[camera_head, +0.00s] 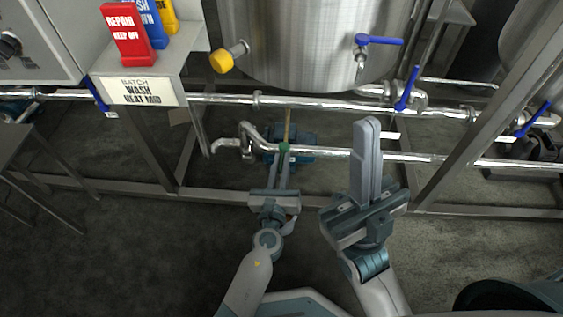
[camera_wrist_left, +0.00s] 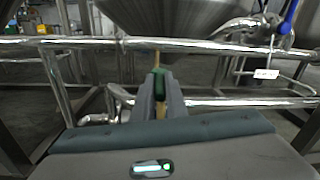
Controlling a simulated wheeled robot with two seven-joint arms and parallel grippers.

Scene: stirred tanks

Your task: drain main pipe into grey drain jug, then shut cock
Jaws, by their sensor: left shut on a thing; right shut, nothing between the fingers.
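My left gripper (camera_head: 284,158) is shut on a thin tan rod with a green part (camera_head: 287,125), in front of the lower pipe. The left wrist view shows the green part (camera_wrist_left: 159,82) between the fingers, with tan above and below it. I cannot tell whether the rod is fixed to anything. My right gripper (camera_head: 367,128) is shut and empty, pointing up in front of the pipes at the right. A steel pipe (camera_head: 320,104) runs across under the tank, and a lower pipe (camera_head: 345,153) has a bent end at the left. No grey drain jug shows.
The steel tank (camera_head: 310,45) has a yellow-capped stub (camera_head: 228,57) and a blue lever (camera_head: 380,41). Another blue lever (camera_head: 407,88) is on the pipework. Red, blue and yellow markers stand on a labelled shelf (camera_head: 140,92). Frame legs flank the pipes; the floor in front is open.

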